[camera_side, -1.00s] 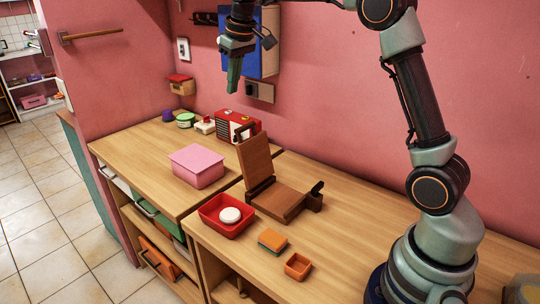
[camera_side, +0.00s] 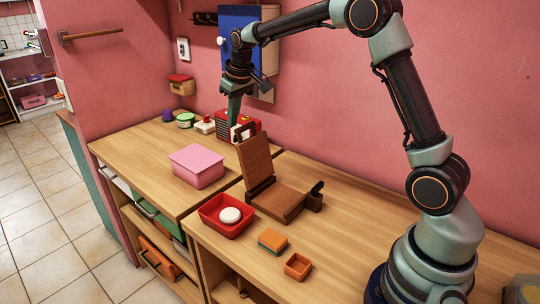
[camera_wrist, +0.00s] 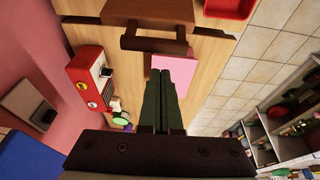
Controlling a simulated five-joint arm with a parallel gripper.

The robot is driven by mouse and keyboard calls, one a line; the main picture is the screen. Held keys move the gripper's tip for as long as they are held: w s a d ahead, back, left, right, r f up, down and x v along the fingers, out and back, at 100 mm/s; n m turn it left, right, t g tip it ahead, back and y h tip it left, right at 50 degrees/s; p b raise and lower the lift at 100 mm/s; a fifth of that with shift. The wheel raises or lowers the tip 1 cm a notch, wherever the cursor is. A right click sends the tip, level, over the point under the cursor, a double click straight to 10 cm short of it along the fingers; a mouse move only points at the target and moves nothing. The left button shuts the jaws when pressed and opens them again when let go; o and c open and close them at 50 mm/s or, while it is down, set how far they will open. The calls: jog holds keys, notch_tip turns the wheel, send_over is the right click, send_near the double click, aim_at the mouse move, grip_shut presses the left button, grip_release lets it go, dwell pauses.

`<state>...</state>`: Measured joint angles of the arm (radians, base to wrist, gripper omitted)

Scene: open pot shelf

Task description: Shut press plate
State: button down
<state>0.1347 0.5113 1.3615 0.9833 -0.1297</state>
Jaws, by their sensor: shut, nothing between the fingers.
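The brown wooden press stands on the counter in the side view. Its press plate (camera_side: 257,162) is raised and leans slightly back from upright, with a dark handle at its top edge. Its base (camera_side: 282,203) lies flat, with a dark lever at the right end. In the wrist view the plate (camera_wrist: 150,10) shows at the top edge, with its handle bar (camera_wrist: 180,44) just beyond my fingertips. My gripper (camera_side: 233,118) is shut and empty, pointing down, above and behind the raised plate's top. It also shows in the wrist view (camera_wrist: 166,75). I see no clear contact.
A red radio (camera_side: 225,124) stands behind the plate. A pink box (camera_side: 196,166) sits left of the press. A red tray (camera_side: 215,226) with a white round piece (camera_side: 230,215) is in front. An orange block (camera_side: 272,240) and an orange open box (camera_side: 298,266) lie near the front edge.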

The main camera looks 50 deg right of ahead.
aim_at(244, 126)
jog(key=shift+s, duration=0.9)
jog(key=shift+r, duration=0.1)
jog(key=shift+s+r, duration=0.15)
jog(key=shift+s, duration=0.5)
jog(key=shift+s+r, duration=0.15)
jog(key=shift+s, duration=0.5)
jog(key=s+f, duration=0.3)
jog(key=s, duration=0.6)
jog(key=s+f, duration=0.4)
jog(key=s, duration=0.5)
jog(key=shift+s, duration=0.3)
